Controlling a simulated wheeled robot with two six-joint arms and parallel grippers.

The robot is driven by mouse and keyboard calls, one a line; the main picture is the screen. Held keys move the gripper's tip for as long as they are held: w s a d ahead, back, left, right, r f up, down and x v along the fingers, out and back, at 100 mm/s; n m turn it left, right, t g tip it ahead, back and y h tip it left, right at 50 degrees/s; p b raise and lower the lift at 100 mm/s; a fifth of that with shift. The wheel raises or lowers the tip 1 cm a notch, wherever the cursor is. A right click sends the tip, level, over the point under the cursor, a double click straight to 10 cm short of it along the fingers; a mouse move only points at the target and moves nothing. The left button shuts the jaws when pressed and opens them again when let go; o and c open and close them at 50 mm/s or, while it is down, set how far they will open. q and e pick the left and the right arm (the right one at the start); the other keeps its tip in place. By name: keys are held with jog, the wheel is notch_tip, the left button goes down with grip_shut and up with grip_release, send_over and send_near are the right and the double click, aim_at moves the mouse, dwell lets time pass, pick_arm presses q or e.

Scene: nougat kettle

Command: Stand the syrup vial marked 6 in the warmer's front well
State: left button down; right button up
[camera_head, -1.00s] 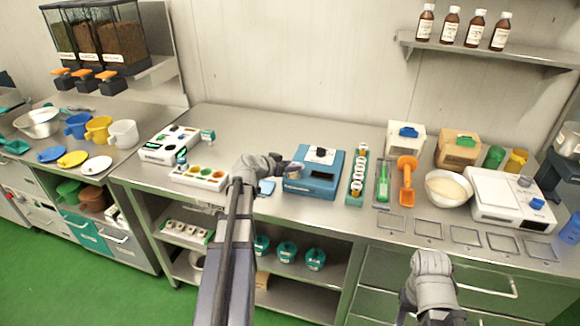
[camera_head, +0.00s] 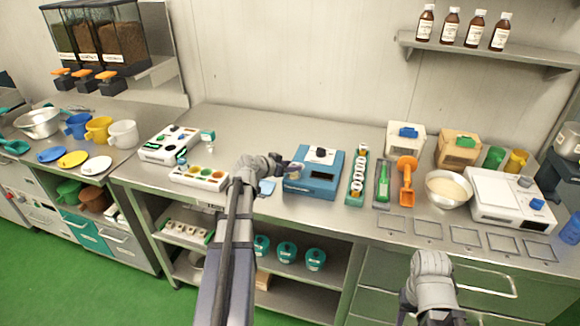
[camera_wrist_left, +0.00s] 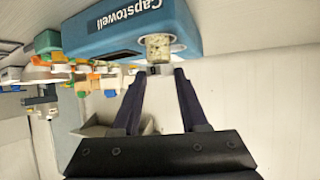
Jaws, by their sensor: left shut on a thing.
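My left gripper (camera_head: 288,166) is at the left side of a blue box (camera_head: 311,186) with a dark knob on top. In the left wrist view, the gripper (camera_wrist_left: 158,70) is shut on a small clear vial (camera_wrist_left: 158,47) with pale speckled contents. The vial touches or overlaps the blue box (camera_wrist_left: 130,28), lettered "Capstowell"; I cannot tell whether it sits in a well. No number is readable on the vial, and I cannot confirm that the box is the warmer. My right arm ends low at the right, its fingers hidden.
A green rack (camera_head: 348,190) with several white-topped items stands just right of the blue box. A white tray with coloured wells (camera_head: 188,181) lies to the left. The counter behind the blue box is clear.

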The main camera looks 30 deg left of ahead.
pick_arm(q)
jog(key=shift+f+b, duration=0.6)
jog(key=shift+f, duration=0.05)
jog(key=c, duration=0.7)
grip_release()
jog(key=p+v, duration=0.5)
jog(key=v, duration=0.6)
jog(key=shift+d, duration=0.1)
dwell(0.5)
